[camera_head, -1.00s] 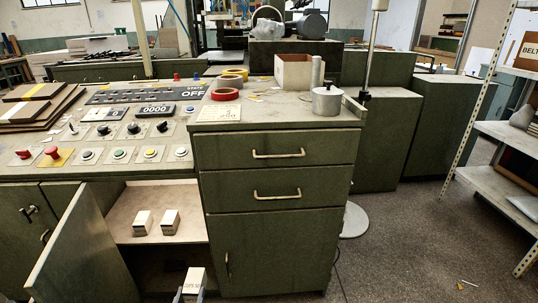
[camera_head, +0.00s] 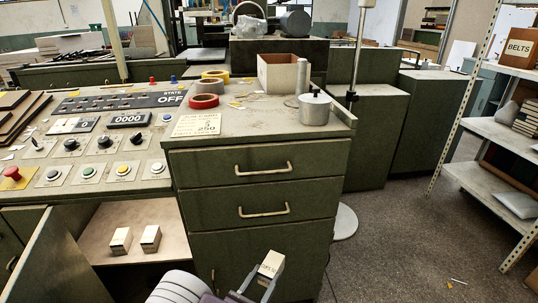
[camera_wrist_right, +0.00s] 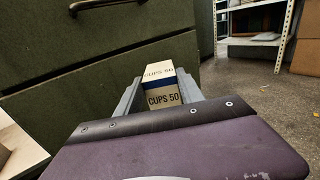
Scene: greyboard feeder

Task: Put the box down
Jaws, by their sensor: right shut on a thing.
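The box, cream and dark blue and marked CUPS 50, shows in the head view (camera_head: 271,263) and in the right wrist view (camera_wrist_right: 163,97). My right gripper (camera_head: 262,277) is shut on it, with one finger on each side in the wrist view (camera_wrist_right: 162,92). It holds the box in front of the green cabinet's lower door, clear of any surface. Two similar small boxes, a left one (camera_head: 121,240) and a right one (camera_head: 150,238), stand side by side on the shelf (camera_head: 100,223) inside the open cabinet. My left gripper is out of view.
The open cabinet door (camera_head: 50,262) stands left of the shelf opening. The cabinet top holds a lidded pot (camera_head: 314,109), an open carton (camera_head: 282,73) and tape rolls, including a red one (camera_head: 204,101). A metal rack (camera_head: 500,185) stands at right, with open floor before it.

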